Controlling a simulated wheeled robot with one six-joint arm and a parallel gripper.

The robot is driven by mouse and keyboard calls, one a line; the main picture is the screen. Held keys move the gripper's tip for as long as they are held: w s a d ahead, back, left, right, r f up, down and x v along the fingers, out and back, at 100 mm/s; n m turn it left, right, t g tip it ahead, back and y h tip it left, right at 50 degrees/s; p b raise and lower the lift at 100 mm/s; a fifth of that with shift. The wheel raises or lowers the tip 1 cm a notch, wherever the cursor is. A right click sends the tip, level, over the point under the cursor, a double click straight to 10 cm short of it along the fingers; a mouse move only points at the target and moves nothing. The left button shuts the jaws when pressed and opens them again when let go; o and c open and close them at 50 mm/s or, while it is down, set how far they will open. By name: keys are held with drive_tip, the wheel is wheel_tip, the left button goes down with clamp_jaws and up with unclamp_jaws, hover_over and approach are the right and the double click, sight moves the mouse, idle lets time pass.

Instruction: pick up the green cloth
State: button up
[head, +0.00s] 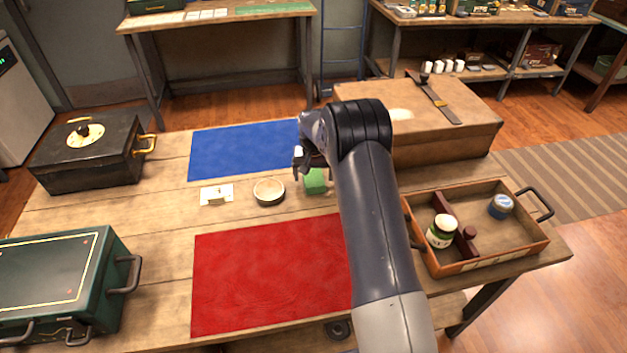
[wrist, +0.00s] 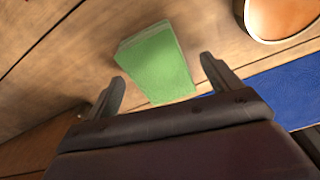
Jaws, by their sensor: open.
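The green cloth (head: 316,183) looks like a small folded block lying on the wooden table, partly hidden by my arm in the head view. In the wrist view the green cloth (wrist: 158,66) lies ahead of my gripper, between the lines of its two fingers. My gripper (wrist: 163,78) is open and empty, with one finger on each side. In the head view my gripper (head: 303,160) is near the cloth's far left side, mostly hidden by my wrist. I cannot tell its exact height above the cloth.
A round bowl (head: 269,191) stands just left of the cloth, with a white card (head: 216,195) beyond it. A blue mat (head: 235,150) and a red mat (head: 270,275) lie on the table. A brown case (head: 440,140) and an orange tray (head: 480,262) stand right.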

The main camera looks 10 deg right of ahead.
sight(314, 177)
drive_tip(key=c, duration=1.1)
drive_tip(key=shift+o, duration=0.2)
drive_tip(key=shift+r, duration=0.1)
wheel_tip(314, 177, up, 10)
drive_tip(key=b, duration=0.1)
